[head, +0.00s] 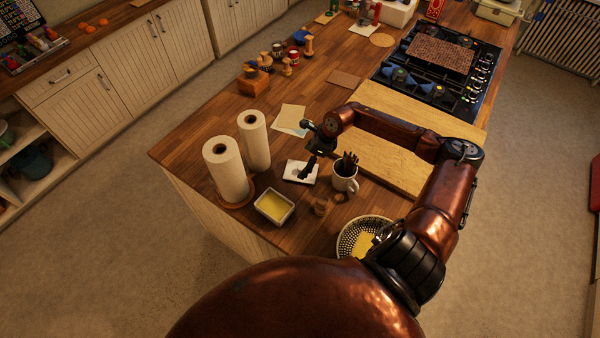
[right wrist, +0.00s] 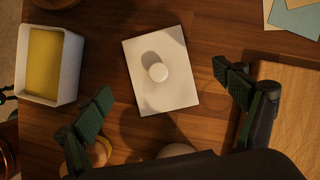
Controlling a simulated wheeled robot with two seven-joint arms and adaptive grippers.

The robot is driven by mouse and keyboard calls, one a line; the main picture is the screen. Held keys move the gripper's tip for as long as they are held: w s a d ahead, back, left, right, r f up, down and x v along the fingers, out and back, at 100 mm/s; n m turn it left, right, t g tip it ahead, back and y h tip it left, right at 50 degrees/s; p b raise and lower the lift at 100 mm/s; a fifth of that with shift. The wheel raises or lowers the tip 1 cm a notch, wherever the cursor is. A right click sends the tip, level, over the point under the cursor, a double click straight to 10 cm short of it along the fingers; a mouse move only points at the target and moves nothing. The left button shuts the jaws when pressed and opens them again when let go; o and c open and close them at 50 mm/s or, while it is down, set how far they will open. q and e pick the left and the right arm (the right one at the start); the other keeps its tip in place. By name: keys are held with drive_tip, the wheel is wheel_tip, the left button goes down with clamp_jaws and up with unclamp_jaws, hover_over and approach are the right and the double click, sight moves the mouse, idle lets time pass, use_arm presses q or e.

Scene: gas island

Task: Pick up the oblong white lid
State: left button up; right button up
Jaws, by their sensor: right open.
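The oblong white lid (head: 301,172) lies flat on the wooden counter, partly hidden by my right gripper in the head view. In the right wrist view the lid (right wrist: 146,92) is a white rectangle with a round white knob (right wrist: 158,72) near its middle. My right gripper (head: 308,158) is above the lid. Its fingers are spread wide and empty in the right wrist view (right wrist: 168,88), with the lid seen between and beyond them, apart from both. My left gripper is not in view.
A white dish with yellow contents (head: 285,199) stands left of the lid. Two paper towel rolls (head: 227,168) stand further left. A mug with dark utensils (head: 345,178) is close on the right, by the cutting board (head: 385,165). A patterned bowl (head: 345,238) is nearer me.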

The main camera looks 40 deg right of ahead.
sight(302, 167)
drive_tip(key=x, duration=0.2)
drive_tip(key=p+x, duration=0.1)
drive_tip(key=x, duration=0.2)
drive_tip(key=shift+s, duration=0.2)
drive_tip(key=shift+c, duration=0.3)
drive_tip(key=c, duration=1.1)
